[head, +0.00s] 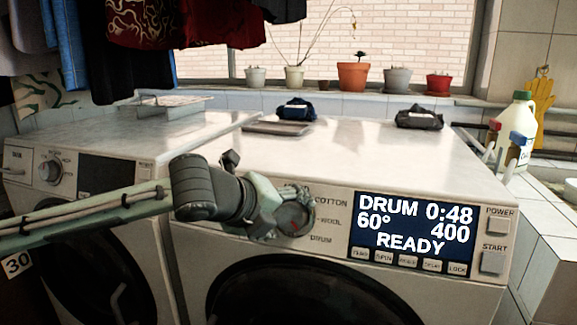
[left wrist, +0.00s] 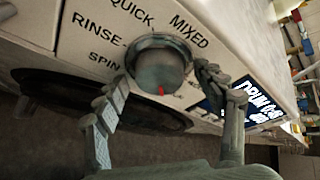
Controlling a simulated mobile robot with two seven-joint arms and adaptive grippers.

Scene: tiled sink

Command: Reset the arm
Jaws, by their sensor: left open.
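My left arm comes in from the left in the head view, and my left gripper (head: 293,212) is at the program dial of the right washing machine (head: 330,160). In the left wrist view the gripper (left wrist: 162,95) is open, with one finger on each side of the round grey dial (left wrist: 160,65). I cannot tell whether the fingers touch it. The dial's red mark points toward the bottom of that picture. The display (head: 412,225) reads DRUM 0:48, 60°, 400, READY. My right gripper is not in view.
The POWER button (head: 497,222) and START button (head: 492,262) are right of the display. A second washer (head: 90,150) stands at left. Dark folded cloths (head: 418,117) and a grey tray (head: 278,128) lie on top. Potted plants (head: 353,75) line the sill. Clothes (head: 125,70) hang above.

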